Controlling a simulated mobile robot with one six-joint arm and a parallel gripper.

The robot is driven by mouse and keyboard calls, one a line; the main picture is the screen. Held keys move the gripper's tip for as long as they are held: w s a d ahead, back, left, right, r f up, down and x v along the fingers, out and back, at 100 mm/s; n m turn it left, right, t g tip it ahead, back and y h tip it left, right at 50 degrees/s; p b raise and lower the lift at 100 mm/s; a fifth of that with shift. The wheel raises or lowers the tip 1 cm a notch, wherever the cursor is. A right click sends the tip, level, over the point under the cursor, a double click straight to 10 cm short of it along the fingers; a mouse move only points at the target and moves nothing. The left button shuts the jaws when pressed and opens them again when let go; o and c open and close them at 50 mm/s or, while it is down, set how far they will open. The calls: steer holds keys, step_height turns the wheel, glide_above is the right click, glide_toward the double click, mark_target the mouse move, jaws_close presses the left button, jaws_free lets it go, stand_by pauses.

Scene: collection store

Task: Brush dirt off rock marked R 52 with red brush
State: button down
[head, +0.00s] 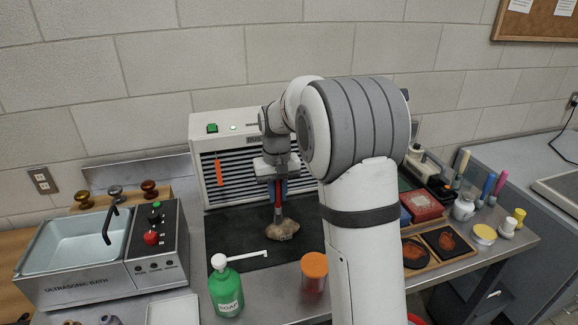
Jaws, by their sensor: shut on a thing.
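My gripper (277,181) points down in front of the slatted extraction unit and is shut on the red brush. A brown rock (283,231) lies on the black mat (235,235) right below the brush. The brush head meets the rock's upper edge in the picture; I cannot tell if it touches or is just behind. No marking is readable on the rock.
An ultrasonic bath (105,255) stands left. A green soap bottle (226,288) and an orange-lidded jar (314,272) stand in front of the mat. Right of my arm are a red box (422,205), a tray with dark specimens (447,243) and several small bottles.

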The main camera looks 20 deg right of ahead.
steer(key=shift+a, duration=0.3)
steer(key=shift+d+b, duration=0.1)
steer(key=shift+b, duration=0.25)
steer(key=shift+p, duration=0.65)
steer(key=d+r+p, duration=0.3)
steer(key=r+p, duration=0.2)
steer(key=r, duration=0.3)
steer(key=shift+d+p, duration=0.3)
steer(key=shift+p, duration=0.05)
stand_by(1.7)
steer(key=shift+s+a+r+p, duration=0.1)
steer(key=shift+r+p, duration=0.05)
steer(key=shift+p, duration=0.55)
